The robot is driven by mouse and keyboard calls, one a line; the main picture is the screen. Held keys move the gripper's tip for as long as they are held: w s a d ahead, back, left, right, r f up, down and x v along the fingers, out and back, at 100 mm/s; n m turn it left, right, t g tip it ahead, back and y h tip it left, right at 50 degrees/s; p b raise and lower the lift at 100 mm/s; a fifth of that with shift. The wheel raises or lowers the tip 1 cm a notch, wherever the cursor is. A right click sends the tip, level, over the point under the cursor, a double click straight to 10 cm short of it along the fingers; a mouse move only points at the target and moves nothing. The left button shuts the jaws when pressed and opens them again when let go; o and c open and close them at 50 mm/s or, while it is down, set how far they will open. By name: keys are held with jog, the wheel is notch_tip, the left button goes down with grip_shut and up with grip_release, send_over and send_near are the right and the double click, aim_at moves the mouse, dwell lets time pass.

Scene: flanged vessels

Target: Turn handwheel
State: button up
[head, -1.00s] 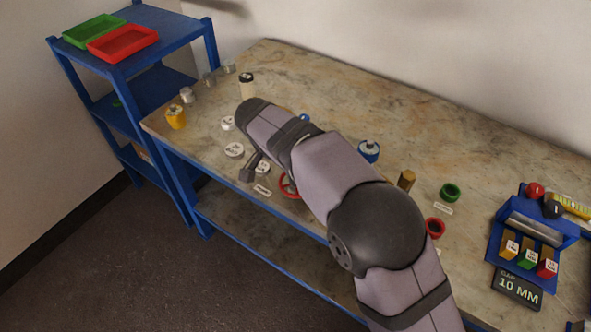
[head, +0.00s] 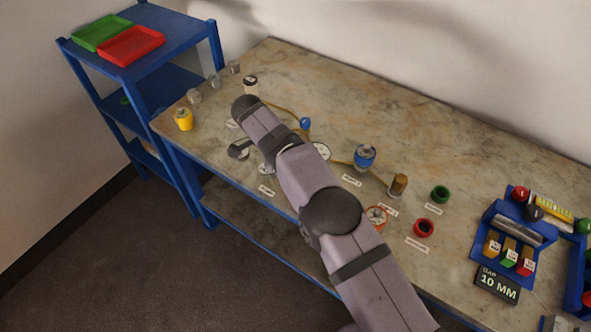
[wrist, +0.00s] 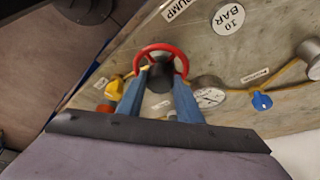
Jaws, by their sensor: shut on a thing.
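In the wrist view the red handwheel (wrist: 160,46) is a ring with a dark hub (wrist: 160,79). My gripper (wrist: 162,78) has two blue fingers that reach to the wheel, one on each side of the hub. It is shut on the handwheel; the exact contact at the fingertips is hard to make out. In the head view my arm covers the handwheel and my fingers.
In the head view a blue vessel (head: 364,157) stands right of my arm.

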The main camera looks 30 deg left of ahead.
dwell(0.3)
jog(key=o, duration=1)
jog(key=shift+r, duration=0.1)
jog(key=shift+r, duration=0.55)
notch_tip(320, 180, up, 9)
jog(key=p, duration=0.2)
jog(key=shift+f+p, duration=0.1)
jog(key=shift+p, duration=0.25)
